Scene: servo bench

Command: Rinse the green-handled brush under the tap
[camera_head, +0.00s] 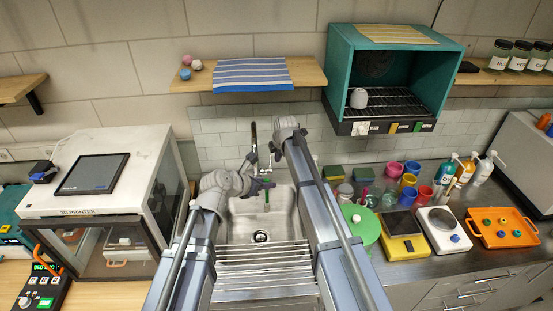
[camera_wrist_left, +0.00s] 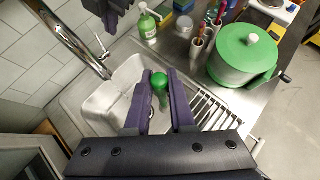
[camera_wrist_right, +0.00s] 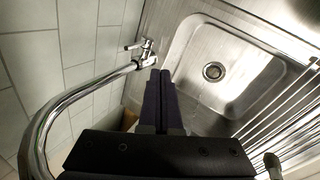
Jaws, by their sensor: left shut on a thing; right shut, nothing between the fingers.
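My left gripper (camera_head: 262,185) is over the sink (camera_head: 282,215). In the left wrist view its purple fingers (camera_wrist_left: 160,105) are shut on the green-handled brush, with the rounded green handle (camera_wrist_left: 160,82) showing between them. The rest of the brush is hidden. The chrome tap (camera_head: 254,136) rises behind the sink; its curved spout fills the left of the right wrist view (camera_wrist_right: 45,115). My right gripper (camera_head: 273,152) is shut and empty near the tap. In the right wrist view its closed fingertips (camera_wrist_right: 158,75) are close to the tap lever (camera_wrist_right: 139,47); contact is unclear.
A ribbed drainboard (camera_head: 262,256) lies in front of the sink. A green-lidded pot (camera_head: 361,222) and several cups stand to the right. A 3D printer (camera_head: 100,205) stands to the left. A shelf with a striped cloth (camera_head: 238,76) hangs above the tap.

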